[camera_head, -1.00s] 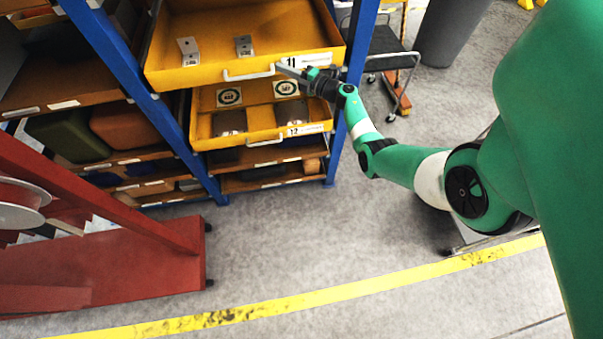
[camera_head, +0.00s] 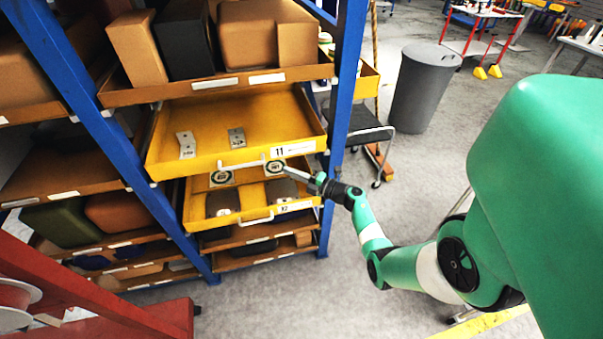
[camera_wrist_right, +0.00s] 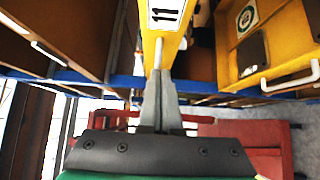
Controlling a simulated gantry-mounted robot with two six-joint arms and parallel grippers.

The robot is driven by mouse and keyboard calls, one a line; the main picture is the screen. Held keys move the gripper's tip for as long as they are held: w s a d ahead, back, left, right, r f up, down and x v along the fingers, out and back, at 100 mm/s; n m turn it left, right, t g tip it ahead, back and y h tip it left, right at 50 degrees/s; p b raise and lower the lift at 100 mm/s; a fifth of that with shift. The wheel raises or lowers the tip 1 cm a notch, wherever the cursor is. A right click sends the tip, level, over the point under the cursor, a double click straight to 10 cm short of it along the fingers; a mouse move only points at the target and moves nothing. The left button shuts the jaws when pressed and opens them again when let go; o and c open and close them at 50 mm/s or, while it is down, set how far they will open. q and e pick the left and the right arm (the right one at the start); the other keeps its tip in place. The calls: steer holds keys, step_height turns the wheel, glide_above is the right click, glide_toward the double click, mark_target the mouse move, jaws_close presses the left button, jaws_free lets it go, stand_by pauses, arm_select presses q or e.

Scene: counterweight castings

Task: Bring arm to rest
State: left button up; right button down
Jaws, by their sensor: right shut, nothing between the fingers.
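My right arm comes in from the right in the head view, and its gripper (camera_head: 300,175) is at the front of the yellow drawer marked 11 (camera_head: 222,164), close to the right end of its handle. The right wrist view shows the gripper's fingers (camera_wrist_right: 158,100) together with nothing held, pointing at the handle bar (camera_wrist_right: 157,54) of that drawer. Whether the fingertips touch the handle I cannot tell. Drawer 11 is pulled out and holds two small metal castings (camera_head: 186,145). My left gripper is not in view.
Below, another yellow drawer (camera_head: 297,207) is also out, with dark castings on marked spots. The blue rack posts (camera_head: 345,90) stand beside the drawers. A grey bin (camera_head: 425,88) and a small cart (camera_head: 365,135) stand behind. Grey floor is open in front of the rack.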

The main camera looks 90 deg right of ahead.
steer(key=shift+v, duration=1.8)
